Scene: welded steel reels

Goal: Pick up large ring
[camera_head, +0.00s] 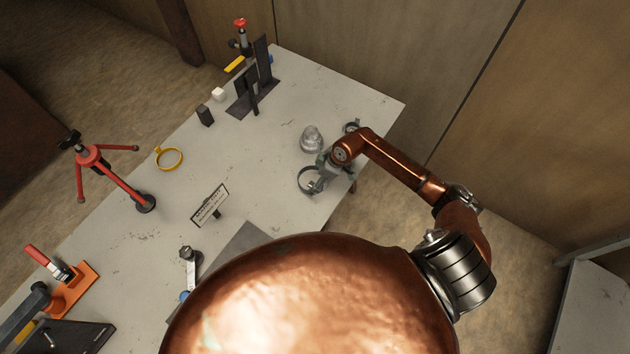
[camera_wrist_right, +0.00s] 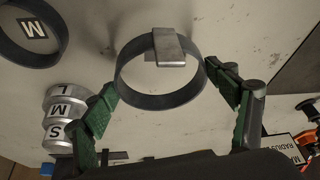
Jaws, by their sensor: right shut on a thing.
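A dark steel ring (camera_wrist_right: 158,101) with a flat metal tab on its rim sits between the green fingers of my right gripper (camera_wrist_right: 166,86). My left gripper is out of view.
A stepped silver cone (camera_wrist_right: 62,112) marked L, M and S stands beside the rings. A small sign (camera_head: 210,205), a yellow ring (camera_head: 168,158), a red tripod (camera_head: 105,168) and orange clamp (camera_head: 75,288) are farther left. The table's middle (camera_head: 250,150) is clear.

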